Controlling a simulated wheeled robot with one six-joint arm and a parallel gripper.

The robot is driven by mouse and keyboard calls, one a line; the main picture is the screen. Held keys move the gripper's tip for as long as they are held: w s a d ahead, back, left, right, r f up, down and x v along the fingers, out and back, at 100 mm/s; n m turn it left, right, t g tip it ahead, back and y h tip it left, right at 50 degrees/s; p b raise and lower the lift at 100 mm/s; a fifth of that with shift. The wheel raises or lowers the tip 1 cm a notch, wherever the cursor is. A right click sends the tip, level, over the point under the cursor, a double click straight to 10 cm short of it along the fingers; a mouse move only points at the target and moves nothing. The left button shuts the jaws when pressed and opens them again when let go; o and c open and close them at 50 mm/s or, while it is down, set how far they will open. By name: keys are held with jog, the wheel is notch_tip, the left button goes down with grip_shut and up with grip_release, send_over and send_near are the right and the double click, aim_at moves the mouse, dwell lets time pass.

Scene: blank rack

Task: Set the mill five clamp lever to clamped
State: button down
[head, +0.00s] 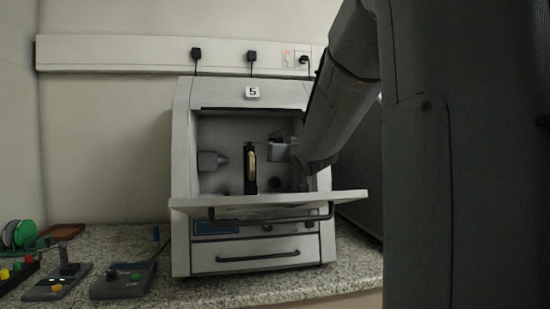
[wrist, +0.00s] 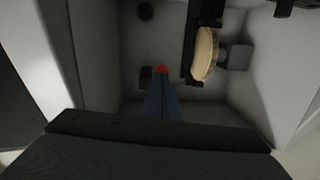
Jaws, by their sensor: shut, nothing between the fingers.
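The mill (head: 182,150) is a pale grey cabinet with a 5 label (head: 252,92) and an open front. A black upright holder (head: 251,185) inside carries a tan disc (head: 252,166); the disc also shows in the wrist view (wrist: 205,53). My gripper (wrist: 161,78) is inside the chamber, its blue-grey fingers shut and empty, beside the holder and apart from the disc. A small red tip (wrist: 161,69) shows right at the fingertips; it may be the clamp lever's end, and I cannot tell whether they touch. The rest of the lever is hidden. My arm covers the chamber's right side in the head view.
The mill's lowered door (head: 190,204) juts forward with a dark handle. A grey spindle (head: 212,161) is at the chamber's left. Chamber walls are close around my gripper.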

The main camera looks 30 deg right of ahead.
jog(key=shift+f, duration=0.3)
dwell(0.5)
notch_tip(320, 180, up, 10)
jog(key=p, duration=0.3)
jog(key=shift+p, duration=0.3)
dwell(0.3)
